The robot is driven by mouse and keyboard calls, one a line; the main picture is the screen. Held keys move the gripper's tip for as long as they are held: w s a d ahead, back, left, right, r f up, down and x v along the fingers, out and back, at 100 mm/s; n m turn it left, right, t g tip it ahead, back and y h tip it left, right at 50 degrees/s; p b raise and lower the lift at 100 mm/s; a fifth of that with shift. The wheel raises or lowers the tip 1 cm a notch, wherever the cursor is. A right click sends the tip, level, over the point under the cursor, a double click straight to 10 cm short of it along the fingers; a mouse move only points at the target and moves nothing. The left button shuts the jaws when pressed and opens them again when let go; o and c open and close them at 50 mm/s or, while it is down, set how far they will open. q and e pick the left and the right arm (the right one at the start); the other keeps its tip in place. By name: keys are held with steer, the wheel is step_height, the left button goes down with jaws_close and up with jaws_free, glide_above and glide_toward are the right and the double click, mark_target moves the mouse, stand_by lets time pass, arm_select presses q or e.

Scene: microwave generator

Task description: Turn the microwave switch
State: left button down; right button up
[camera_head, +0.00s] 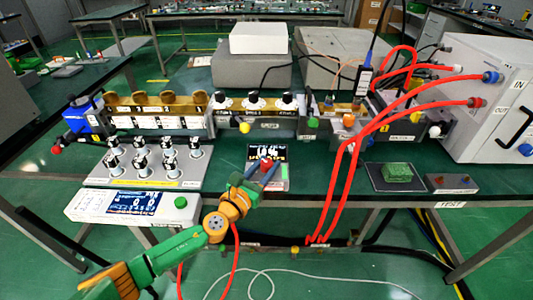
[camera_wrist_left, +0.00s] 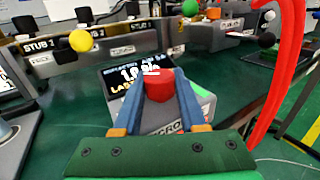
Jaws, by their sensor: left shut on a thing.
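The microwave switch looks like a red knob (camera_head: 267,163) on a small grey box (camera_head: 283,183) with a lit screen, near the front edge of the green table. The red knob (camera_wrist_left: 158,86) is large in the left wrist view, with the lit screen (camera_wrist_left: 128,75) just behind it. My left gripper (camera_head: 258,174) reaches in from the front left. Its two blue fingers stand on either side of the knob and are shut on it, as the left wrist view also shows (camera_wrist_left: 158,98). My right gripper is not in view.
A panel with several black-and-white knobs (camera_head: 158,163) and a white meter (camera_head: 90,206) stand left of the box. Red cables (camera_head: 333,195) hang to its right. A waveguide row (camera_head: 250,122) runs behind. A green block (camera_head: 398,172) lies on a dark pad further right.

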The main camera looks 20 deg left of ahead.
arm_select(q)
steer(key=n+y, duration=0.1)
steer(key=n+y+p, duration=0.1)
steer(key=y, duration=0.1)
steer(key=shift+d+r, duration=0.1)
steer(key=shift+r, duration=0.1)
steer(key=shift+n+y+p, duration=0.35)
steer(key=shift+n+y, duration=0.15)
steer(key=shift+y, duration=0.3)
steer(key=y, duration=0.1)
steer(key=n+y, duration=0.1)
steer(key=shift+f+n+y, duration=0.25)
steer(key=shift+n+y, duration=0.05)
steer(key=n+g+y+b, duration=0.1)
steer(key=n+y, duration=0.1)
steer(key=y, duration=0.2)
steer(key=shift+f+n+b, duration=0.1)
steer(key=shift+n+b, duration=0.3)
steer(key=shift+n+g+y+b, duration=0.5)
steer(key=shift+n+g+y, duration=0.15)
steer(key=shift+y, duration=0.35)
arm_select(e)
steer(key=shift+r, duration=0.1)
arm_select(q)
steer(key=shift+r, duration=0.2)
steer(key=c, duration=0.8)
jaws_free()
steer(key=shift+o, duration=0.2)
